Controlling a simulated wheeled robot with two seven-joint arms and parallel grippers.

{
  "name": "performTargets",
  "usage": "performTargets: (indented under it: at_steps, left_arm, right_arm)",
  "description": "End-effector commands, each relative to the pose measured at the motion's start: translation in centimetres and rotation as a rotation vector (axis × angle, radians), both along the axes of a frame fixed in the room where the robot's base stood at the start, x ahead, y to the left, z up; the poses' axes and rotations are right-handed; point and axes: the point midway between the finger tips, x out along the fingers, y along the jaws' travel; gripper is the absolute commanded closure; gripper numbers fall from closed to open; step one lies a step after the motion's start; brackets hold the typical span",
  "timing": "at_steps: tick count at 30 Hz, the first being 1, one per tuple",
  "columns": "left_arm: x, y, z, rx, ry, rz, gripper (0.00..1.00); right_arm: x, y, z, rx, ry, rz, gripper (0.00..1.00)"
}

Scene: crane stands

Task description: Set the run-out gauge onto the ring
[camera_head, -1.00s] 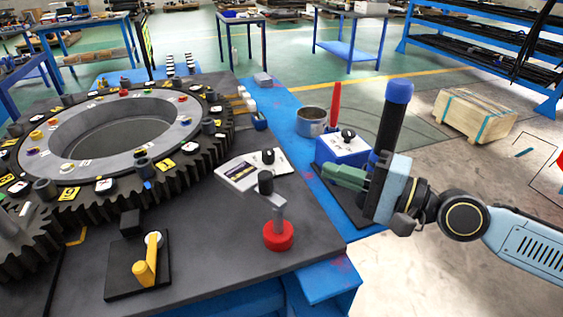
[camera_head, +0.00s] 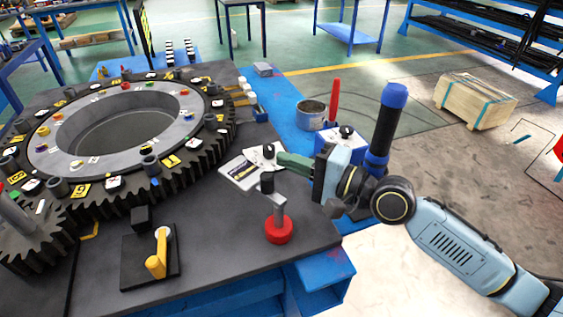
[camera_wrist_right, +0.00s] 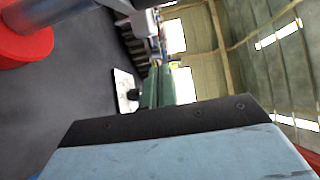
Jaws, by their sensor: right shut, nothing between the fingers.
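A stand with a red round base, grey stem and black top, which I take for the run-out gauge (camera_head: 278,229), is upright near the table's front right. Its red base also shows at the upper left of the right wrist view (camera_wrist_right: 22,40). The big dark gear with a grey inner ring (camera_head: 64,159) lies flat at the left, with small coloured parts and tags on it. My right gripper (camera_head: 284,160) is shut and empty, its green fingers beside and behind the gauge's top, apart from the red base. The fingers also show in the right wrist view (camera_wrist_right: 157,85). My left gripper is out of view.
A yellow-handled piece (camera_head: 158,255) stands on a black plate at the front. A white card (camera_head: 240,174) lies behind the gauge. A blue box (camera_head: 340,148), a metal can (camera_head: 311,115) and a blue-capped black cylinder (camera_head: 386,125) stand at the right.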

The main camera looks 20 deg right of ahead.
Motion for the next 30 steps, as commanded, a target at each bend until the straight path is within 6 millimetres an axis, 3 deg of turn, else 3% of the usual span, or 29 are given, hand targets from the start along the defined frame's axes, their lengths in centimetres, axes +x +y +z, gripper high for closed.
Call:
performTargets:
  at_steps: [2, 9, 22, 30]
  left_arm:
    - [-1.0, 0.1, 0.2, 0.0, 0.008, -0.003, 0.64]
    - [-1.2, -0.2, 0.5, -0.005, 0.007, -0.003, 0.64]
    - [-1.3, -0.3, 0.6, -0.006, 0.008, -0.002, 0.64]
    - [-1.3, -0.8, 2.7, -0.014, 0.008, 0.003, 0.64]
  right_arm:
    - [-0.4, 0.7, 0.2, 0.005, 0.0, -0.001, 1.0]
    - [-1.2, 2.2, 0.1, 0.002, -0.001, -0.001, 1.0]
    - [-1.3, 2.4, 0.1, 0.001, -0.001, -0.002, 1.0]
    - [-1.6, 3.5, 0.4, 0.001, 0.001, -0.002, 1.0]
